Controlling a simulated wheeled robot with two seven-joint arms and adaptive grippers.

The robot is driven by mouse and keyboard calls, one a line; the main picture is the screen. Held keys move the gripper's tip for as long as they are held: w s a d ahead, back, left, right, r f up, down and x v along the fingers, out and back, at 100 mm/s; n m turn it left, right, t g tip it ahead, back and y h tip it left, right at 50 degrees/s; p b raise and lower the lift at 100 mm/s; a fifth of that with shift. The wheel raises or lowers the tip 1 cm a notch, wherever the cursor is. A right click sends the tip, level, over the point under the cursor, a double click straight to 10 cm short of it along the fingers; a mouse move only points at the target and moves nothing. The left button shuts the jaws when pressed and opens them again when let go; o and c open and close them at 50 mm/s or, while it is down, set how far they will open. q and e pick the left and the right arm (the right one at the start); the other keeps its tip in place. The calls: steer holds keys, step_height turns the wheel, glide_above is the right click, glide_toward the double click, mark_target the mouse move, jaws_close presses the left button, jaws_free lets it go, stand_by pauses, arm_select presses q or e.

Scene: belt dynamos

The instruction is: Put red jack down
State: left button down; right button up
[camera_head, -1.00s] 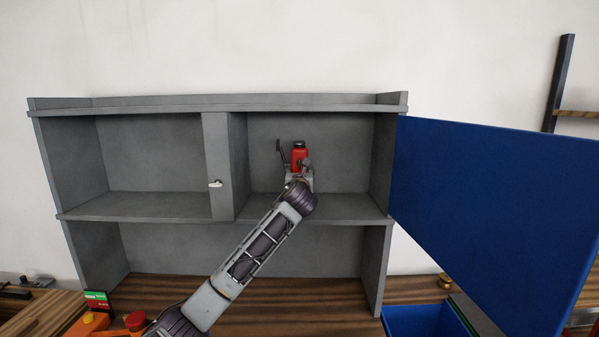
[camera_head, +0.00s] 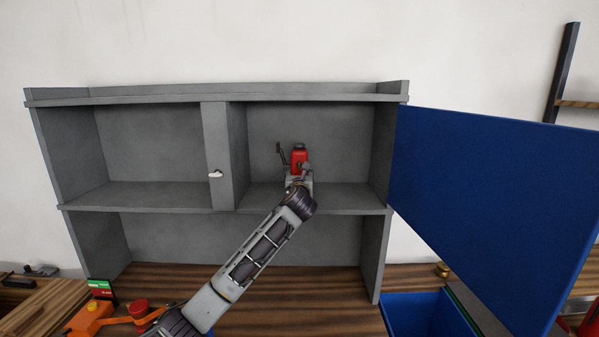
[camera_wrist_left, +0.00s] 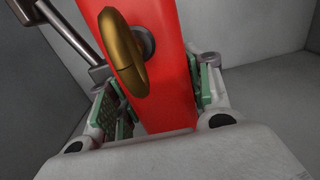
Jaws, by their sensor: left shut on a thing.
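The red jack (camera_head: 299,157) is upright in the right upper compartment of the grey cabinet (camera_head: 215,97), with its dark lever on the left side. My left gripper (camera_head: 297,176) is shut on it from the front, low on its body. In the left wrist view the jack's red body (camera_wrist_left: 170,105) stands between the green-padded fingers (camera_wrist_left: 158,108), with a brass-coloured ring part in front. Whether the jack's base touches the shelf is hidden behind the gripper and arm. My right gripper is not in view.
A blue door (camera_head: 490,205) stands open at the right of the compartment. A grey divider (camera_head: 219,160) with a white knob is close on the left. A blue bin (camera_head: 420,312) and orange items (camera_head: 100,318) are on the wooden worktop below. The left upper compartment is empty.

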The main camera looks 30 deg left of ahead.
arm_select(q)
steer(key=shift+r, duration=0.2)
steer(key=c, duration=0.6)
jaws_free()
steer(key=shift+s+f, duration=0.15)
steer(key=shift+c, duration=0.2)
steer(key=shift+d, duration=0.1)
steer(key=shift+b+v, duration=0.3)
steer(key=shift+v, duration=0.85)
steer(key=b+v, duration=0.1)
steer(key=v, duration=0.6)
steer(key=shift+s, duration=0.15)
steer(key=shift+b+v, duration=0.3)
steer(key=shift+v, duration=0.9)
